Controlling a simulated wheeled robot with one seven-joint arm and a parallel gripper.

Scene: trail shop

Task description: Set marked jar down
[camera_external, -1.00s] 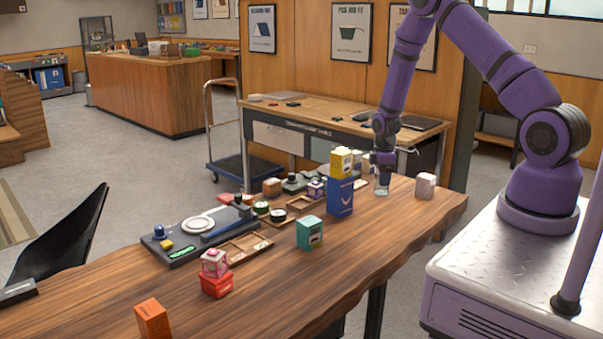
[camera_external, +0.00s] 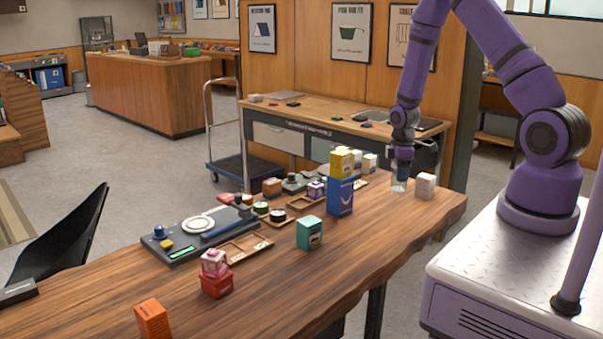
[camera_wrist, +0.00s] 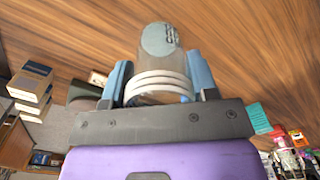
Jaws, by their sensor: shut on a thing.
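The marked jar (camera_wrist: 160,58) is clear with a pale round label and white rings at its near end in the wrist view. My gripper (camera_wrist: 160,80) has its blue fingers on both sides of the jar, shut on it. In the external view my gripper (camera_external: 401,168) points down at the far right end of the wooden table (camera_external: 290,275). The jar (camera_external: 398,185) shows below it, upright, at or just above the tabletop; I cannot tell if it touches.
A white box (camera_external: 425,186) stands close right of the jar. A blue box (camera_external: 339,197) with a yellow box (camera_external: 342,163) on top stands to the left. A teal box (camera_external: 309,233) is nearer the front. The tabletop in front of the jar is clear.

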